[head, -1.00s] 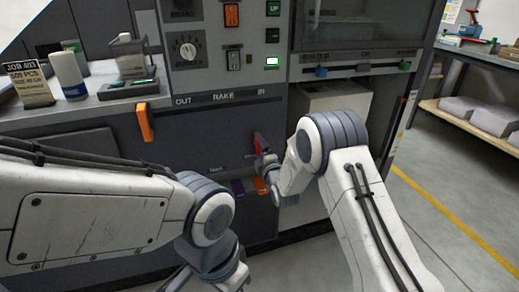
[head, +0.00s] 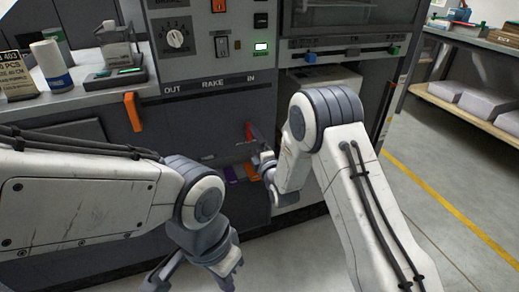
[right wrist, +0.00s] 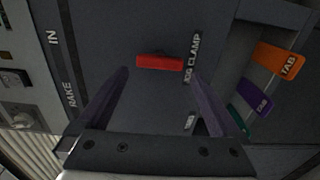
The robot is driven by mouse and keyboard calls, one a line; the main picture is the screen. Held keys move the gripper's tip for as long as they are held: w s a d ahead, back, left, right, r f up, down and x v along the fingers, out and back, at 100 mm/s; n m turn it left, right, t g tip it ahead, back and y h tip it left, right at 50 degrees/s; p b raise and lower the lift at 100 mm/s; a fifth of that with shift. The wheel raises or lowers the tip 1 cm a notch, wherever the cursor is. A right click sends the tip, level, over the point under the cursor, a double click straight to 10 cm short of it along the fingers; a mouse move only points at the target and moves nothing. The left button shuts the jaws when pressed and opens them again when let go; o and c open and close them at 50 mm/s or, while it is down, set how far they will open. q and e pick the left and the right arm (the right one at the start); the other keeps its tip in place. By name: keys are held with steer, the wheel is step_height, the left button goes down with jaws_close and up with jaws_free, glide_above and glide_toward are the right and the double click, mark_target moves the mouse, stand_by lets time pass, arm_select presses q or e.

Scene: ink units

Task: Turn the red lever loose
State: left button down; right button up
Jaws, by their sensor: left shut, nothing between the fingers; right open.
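The red lever (head: 249,132) is on the dark front panel of the machine in the head view. In the right wrist view the red lever (right wrist: 160,62) lies crosswise, beside a white label ending in CLAMP. My right gripper (right wrist: 158,85) is open, with its two dark fingers on either side of the lever; I cannot tell whether they touch it. In the head view my right gripper (head: 264,158) is at the panel just below and right of the lever, small and partly hidden by its arm. My left gripper (head: 195,282) is low in front of the machine, empty, its tips near the bottom edge.
An orange handle (head: 133,111) sticks out at the panel's left. Orange and purple tabs (right wrist: 279,60) are right of the lever in the right wrist view. A control panel (head: 215,45) is above. Open floor (head: 440,215) lies to the right, with a shelf beyond.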

steer(key=v, duration=0.5)
steer(key=shift+s+d, duration=0.1)
steer(key=shift+s, duration=0.1)
